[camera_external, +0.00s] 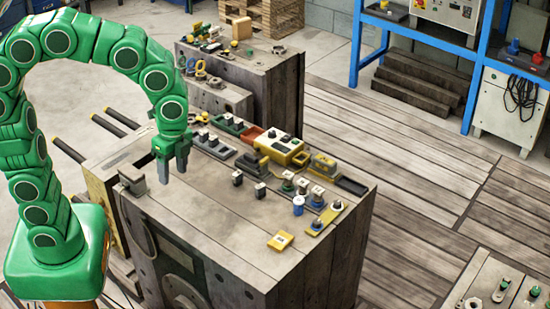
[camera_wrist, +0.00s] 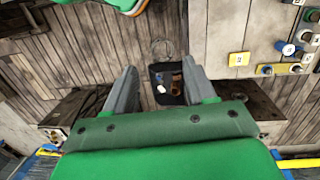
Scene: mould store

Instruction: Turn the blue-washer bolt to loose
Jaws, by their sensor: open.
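A yellow plate (camera_external: 327,217) lies near the right edge of the wooden bench and carries two bolts. The bolt at its near end (camera_external: 316,226) shows blue at its base; the far-end bolt (camera_external: 337,205) looks grey. In the wrist view the plate (camera_wrist: 281,70) is at the right, with the blue-washer bolt (camera_wrist: 266,70) at its left end. My gripper (camera_external: 173,172) is open and empty above the bench's left part, well apart from the plate. In the wrist view its two fingers (camera_wrist: 160,68) are spread. The bolts' exact turn is too small to tell.
A blue-and-white cylinder (camera_external: 298,206) and a yellow tag (camera_external: 281,240) are beside the plate. Several blocks and a yellow box (camera_external: 280,148) stand along the bench's far side. A grey block (camera_external: 132,180) sits at the left edge. The bench's near middle is clear.

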